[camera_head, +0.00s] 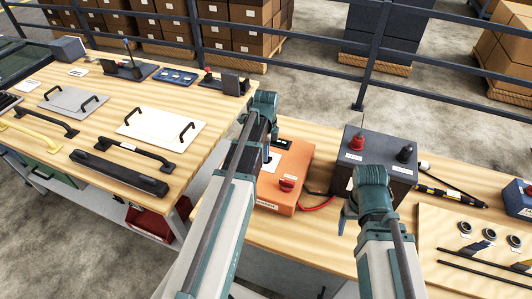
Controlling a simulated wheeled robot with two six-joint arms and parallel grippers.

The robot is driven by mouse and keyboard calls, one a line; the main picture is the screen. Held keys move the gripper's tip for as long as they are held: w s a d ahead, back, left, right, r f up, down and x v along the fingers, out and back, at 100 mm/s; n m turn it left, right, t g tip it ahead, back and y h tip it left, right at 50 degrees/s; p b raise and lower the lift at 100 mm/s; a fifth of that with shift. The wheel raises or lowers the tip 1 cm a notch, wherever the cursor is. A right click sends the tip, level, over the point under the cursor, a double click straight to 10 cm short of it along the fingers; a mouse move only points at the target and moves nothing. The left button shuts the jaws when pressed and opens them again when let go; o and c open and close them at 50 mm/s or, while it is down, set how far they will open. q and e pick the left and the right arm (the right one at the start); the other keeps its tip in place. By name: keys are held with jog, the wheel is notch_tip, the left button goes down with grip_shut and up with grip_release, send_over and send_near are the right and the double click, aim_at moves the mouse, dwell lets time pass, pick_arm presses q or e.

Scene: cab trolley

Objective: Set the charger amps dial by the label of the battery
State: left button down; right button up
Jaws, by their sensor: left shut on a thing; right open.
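The orange charger (300,158) stands on the right-hand wooden bench. It has a red dial (287,184), a dark display (283,143) and white labels on top. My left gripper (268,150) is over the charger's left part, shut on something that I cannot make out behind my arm. The red dial is apart from it. The dark battery (382,149) stands right of the charger, with a red and a black terminal on top. A small label (350,184) on its front is too small to read. My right gripper (350,208) is open in front of the battery, largely hidden by its wrist.
A red cable (318,205) lies between charger and battery. A board with round fittings (465,228) and dark rods lies at the right. The left bench (222,110) carries plates with handles and several small devices. Dark railings (320,75) stand behind, with stacked boxes beyond.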

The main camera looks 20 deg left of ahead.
pick_arm(q)
jog(key=c, duration=0.9)
grip_release()
jog(key=shift+r, duration=0.1)
notch_tip(320, 180, up, 14)
jog(key=p, duration=1.4)
jog(key=shift+f, duration=0.25)
